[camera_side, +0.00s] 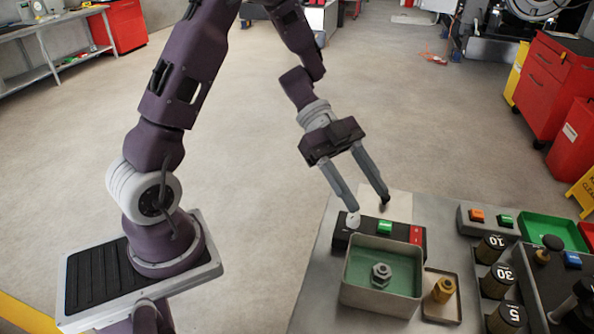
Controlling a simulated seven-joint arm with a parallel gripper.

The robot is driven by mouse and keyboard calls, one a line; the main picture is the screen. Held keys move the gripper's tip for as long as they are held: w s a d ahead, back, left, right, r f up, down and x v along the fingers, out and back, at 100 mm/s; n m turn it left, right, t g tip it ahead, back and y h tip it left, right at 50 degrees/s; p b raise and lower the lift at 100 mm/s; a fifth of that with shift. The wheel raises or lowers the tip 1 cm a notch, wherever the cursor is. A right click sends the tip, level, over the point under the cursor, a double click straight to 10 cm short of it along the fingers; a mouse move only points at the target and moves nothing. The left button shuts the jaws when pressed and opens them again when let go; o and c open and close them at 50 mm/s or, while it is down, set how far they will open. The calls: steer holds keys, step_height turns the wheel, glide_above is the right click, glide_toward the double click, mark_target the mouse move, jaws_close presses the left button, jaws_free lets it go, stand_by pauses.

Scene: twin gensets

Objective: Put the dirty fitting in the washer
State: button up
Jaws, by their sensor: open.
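My gripper (368,206) is open and empty, pointing down above the back edge of the bench, behind a black panel (402,236) with a green button. In front of that panel is an open grey tank with a green inside (353,270), which looks like the washer. A grey hex fitting (381,274) sits inside the tank. A brass-coloured fitting (443,290) stands on a small tray (437,314) just right of the tank. I cannot tell from its look which fitting is the dirty one.
Black cylinders marked 10, 30 and 5 (497,279) stand right of the small tray. Behind them is a grey box with orange and green buttons (489,219), and a green tray (551,231). The bench's left strip (318,290) is bare.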

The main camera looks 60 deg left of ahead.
steer(key=w+a+r+n+t+y, duration=0.3)
steer(key=w+r+n+t+y, duration=0.15)
steer(key=w+r+t, duration=0.45)
steer(key=a+r+n+t+y, duration=0.2)
steer(key=a+r+n+y, duration=0.2)
steer(key=a+r+y, duration=0.15)
steer(key=s+a+n+g+y, duration=0.25)
steer(key=s+n+y, duration=0.35)
steer(key=s, duration=0.8)
steer(key=s+d+f+n+g+h, duration=0.1)
steer(key=s+d+f+g+h, duration=0.1)
steer(key=s, duration=0.4)
steer(key=s+d+f+n+g+h, duration=0.1)
steer(key=s+d+n+g+h, duration=0.1)
steer(key=s+d, duration=0.2)
steer(key=s, duration=0.3)
steer(key=shift+s+d+f, duration=0.15)
steer(key=shift+d+f, duration=0.15)
steer(key=shift+f, duration=0.05)
